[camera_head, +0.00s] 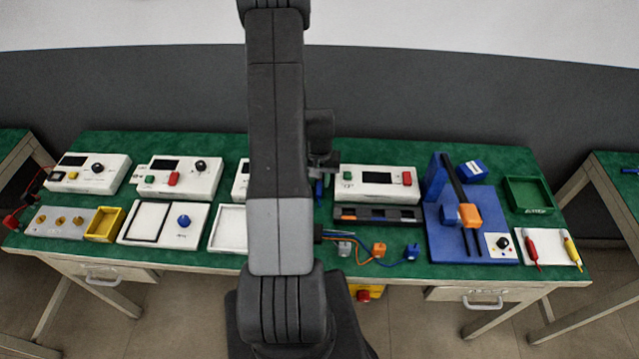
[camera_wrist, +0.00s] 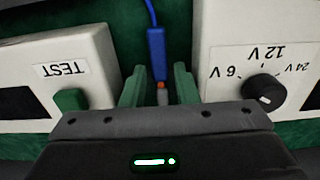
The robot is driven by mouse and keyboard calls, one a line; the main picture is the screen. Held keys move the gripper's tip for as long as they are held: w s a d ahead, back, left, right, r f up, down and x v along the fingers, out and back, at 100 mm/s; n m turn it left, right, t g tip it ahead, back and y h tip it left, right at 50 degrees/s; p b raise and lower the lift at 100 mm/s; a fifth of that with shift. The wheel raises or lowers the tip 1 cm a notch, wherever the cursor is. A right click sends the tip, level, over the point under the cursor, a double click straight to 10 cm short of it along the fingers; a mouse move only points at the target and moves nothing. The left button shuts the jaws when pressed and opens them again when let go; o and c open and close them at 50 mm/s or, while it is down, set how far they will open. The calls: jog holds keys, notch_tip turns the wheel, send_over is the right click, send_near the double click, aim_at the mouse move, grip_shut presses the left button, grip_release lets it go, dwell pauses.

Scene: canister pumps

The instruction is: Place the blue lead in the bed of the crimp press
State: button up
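The blue lead (camera_wrist: 156,50) lies between two white units in the wrist view, with a blue sleeve, an orange-red tip and a blue cable running away. Part of it shows as a blue piece below my gripper in the head view (camera_head: 318,190). My gripper (camera_wrist: 158,85) is open, its two green fingers apart on either side of the lead's tip end. I cannot tell whether they touch it. In the head view my gripper (camera_head: 323,160) is partly hidden by my arm. The crimp press appears to be the blue machine (camera_head: 437,232) with a black lever and orange block, at the right.
The TEST unit (camera_head: 372,188) and the 12 V knob unit (camera_wrist: 250,65) flank the lead closely. A dark rack (camera_head: 378,217) stands in front. Orange, grey and blue plugs (camera_head: 412,252) lie near the table's front edge. A green tray (camera_head: 528,194) stands at the far right.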

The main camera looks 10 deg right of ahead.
grip_shut()
jog(key=shift+r, duration=0.15)
